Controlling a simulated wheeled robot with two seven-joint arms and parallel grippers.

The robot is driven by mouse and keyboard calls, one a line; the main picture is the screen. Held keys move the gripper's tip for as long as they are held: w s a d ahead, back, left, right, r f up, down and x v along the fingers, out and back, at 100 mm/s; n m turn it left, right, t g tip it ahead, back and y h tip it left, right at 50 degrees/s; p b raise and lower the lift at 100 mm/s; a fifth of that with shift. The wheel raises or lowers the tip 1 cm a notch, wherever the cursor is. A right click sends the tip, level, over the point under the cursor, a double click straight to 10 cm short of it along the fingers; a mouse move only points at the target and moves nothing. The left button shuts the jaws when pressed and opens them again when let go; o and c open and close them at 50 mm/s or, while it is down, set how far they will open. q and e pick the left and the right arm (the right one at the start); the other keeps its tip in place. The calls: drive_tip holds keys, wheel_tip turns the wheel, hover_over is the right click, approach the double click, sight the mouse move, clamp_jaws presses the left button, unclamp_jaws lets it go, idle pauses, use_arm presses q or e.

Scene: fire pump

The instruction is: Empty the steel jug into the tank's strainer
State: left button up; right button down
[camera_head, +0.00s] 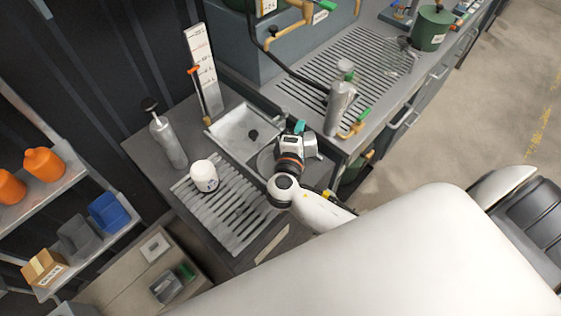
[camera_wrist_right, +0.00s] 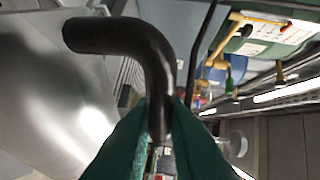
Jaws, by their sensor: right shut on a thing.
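My right gripper (camera_head: 303,138) is at the right end of the sink counter in the head view. In the right wrist view its green fingers (camera_wrist_right: 158,125) are shut on the black curved handle (camera_wrist_right: 125,38) of the steel jug. The jug's shiny wall (camera_wrist_right: 45,95) fills the left of that view. In the head view the gripper and wrist hide most of the jug, so its tilt and contents cannot be told. The strainer cannot be made out. A blue-grey tank-like housing (camera_head: 243,62) stands behind the counter. My left gripper is not in view.
A sink basin (camera_head: 232,130) lies left of the gripper. A white jar (camera_head: 204,176) stands on the slatted drainboard (camera_head: 228,212), with a grey bottle (camera_head: 168,142) behind. A steel canister (camera_head: 340,105) stands close right of the gripper, near a wire basket (camera_head: 398,57) and green pot (camera_head: 432,28).

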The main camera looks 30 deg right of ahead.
drive_tip(key=shift+w+a+f, duration=0.1)
drive_tip(key=shift+a+f, duration=0.1)
drive_tip(key=shift+a, duration=0.15)
drive_tip(key=shift+w+a+r+n+t+h, duration=0.15)
drive_tip(key=shift+a+n+h, duration=0.05)
drive_tip(key=shift+a+n, duration=0.25)
drive_tip(key=shift+w+a+r+n+t+h, duration=0.1)
drive_tip(key=shift+w+a+n+t+h, duration=0.1)
drive_tip(key=shift+a+n, duration=0.25)
drive_tip(key=w+a+n+t+h+b, duration=0.1)
drive_tip(key=w+a+n+t+b, duration=0.1)
drive_tip(key=a+n, duration=0.5)
drive_tip(key=shift+w+a+r+n+t, duration=0.15)
drive_tip(key=shift+w+a+n+t, duration=0.1)
drive_tip(key=shift+a+n+t, duration=0.15)
